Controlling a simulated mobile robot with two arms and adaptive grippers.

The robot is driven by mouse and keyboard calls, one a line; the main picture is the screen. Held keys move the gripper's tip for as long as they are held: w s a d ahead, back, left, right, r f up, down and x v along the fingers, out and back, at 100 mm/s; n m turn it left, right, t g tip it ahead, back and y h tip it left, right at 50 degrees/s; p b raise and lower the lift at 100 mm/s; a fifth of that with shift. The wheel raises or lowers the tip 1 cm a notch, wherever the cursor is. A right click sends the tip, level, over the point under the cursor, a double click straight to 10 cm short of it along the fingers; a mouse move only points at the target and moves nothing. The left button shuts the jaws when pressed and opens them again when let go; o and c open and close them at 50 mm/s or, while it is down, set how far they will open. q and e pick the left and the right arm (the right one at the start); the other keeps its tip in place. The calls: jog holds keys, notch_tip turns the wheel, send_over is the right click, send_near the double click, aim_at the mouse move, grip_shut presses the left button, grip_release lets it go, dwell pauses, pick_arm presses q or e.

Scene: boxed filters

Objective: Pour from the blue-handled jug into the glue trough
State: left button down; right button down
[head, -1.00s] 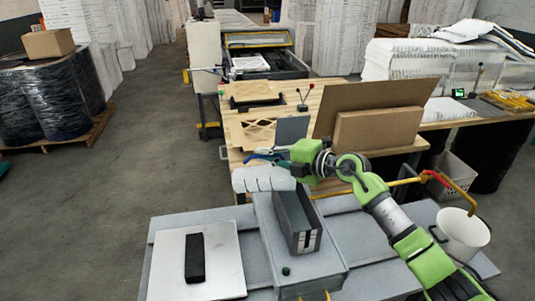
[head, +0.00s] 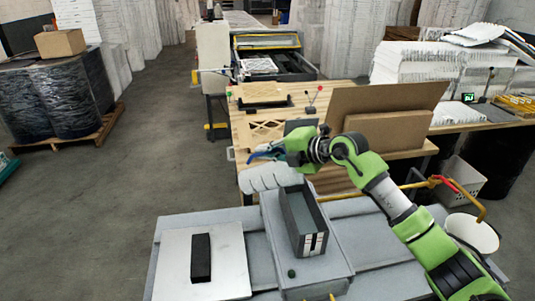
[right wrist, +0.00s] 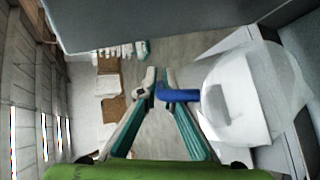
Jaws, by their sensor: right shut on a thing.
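My right gripper (head: 268,152) reaches over the back of the grey bench and is shut on the jug's blue handle. In the right wrist view its fingertips (right wrist: 160,92) close around that handle. The blue-handled jug (right wrist: 238,92) has a pale, partly see-through body to the right of the fingers; its contents cannot be made out. The glue trough (head: 290,216) is a long dark grey channel on a raised grey block, nearer me and to the right of the gripper. A pale lobed shape (head: 270,178) shows below the gripper; I cannot tell if it is the jug. My left gripper is out of view.
A pale plate (head: 221,245) with a black block (head: 200,258) lies left of the trough. A white bucket (head: 478,232) and a yellow pipe (head: 412,186) are at the right. A wooden table (head: 248,135) with cardboard panels stands behind. Open floor lies left.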

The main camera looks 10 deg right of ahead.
jog(key=shift+w+a+r, duration=0.1)
jog(key=shift+a+r, duration=0.15)
jog(key=shift+w+a+r+n+g+h, duration=0.15)
jog(key=shift+a+g+h, duration=0.1)
jog(key=shift+h, duration=0.2)
jog(key=shift+w+a+f+n+g+h, duration=0.15)
jog(key=shift+a+g+h, duration=0.1)
jog(key=shift+h, duration=0.2)
jog(key=shift+s, duration=0.1)
jog(key=shift+d+r, duration=0.1)
